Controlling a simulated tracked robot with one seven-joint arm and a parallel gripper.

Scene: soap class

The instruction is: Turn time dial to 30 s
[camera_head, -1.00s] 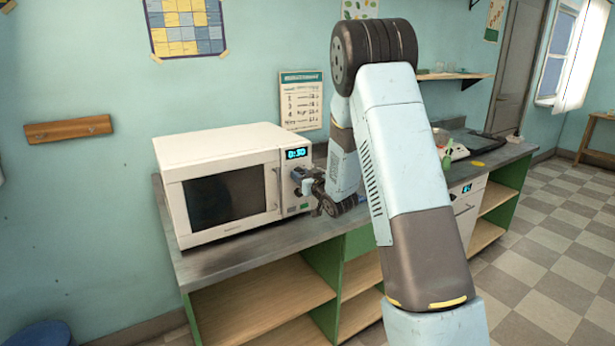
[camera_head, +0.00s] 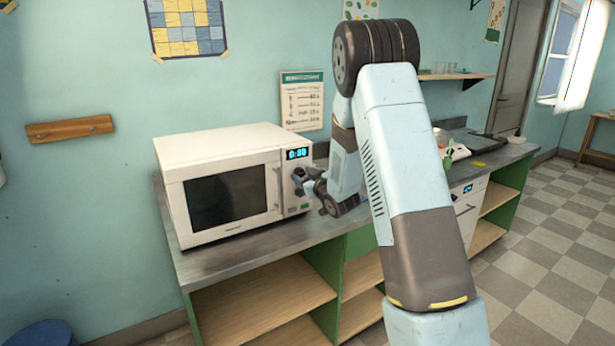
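The white microwave (camera_head: 225,145) stands on the counter with its door closed. Its lit blue display (camera_head: 297,154) appears to read 0:30. The time dial is on the control panel (camera_head: 291,204) below the display. It is small and partly covered by the dark fingers, so its exact pointing is not clear. My gripper (camera_head: 303,180) is right in front of the panel at dial height, coming from the right. I cannot tell whether it touches the dial or how far its fingers are apart.
The grey counter (camera_head: 225,258) runs to the right, with open wooden shelves below. A printed chart (camera_head: 302,101) hangs behind the microwave. Checkered floor is free at the right.

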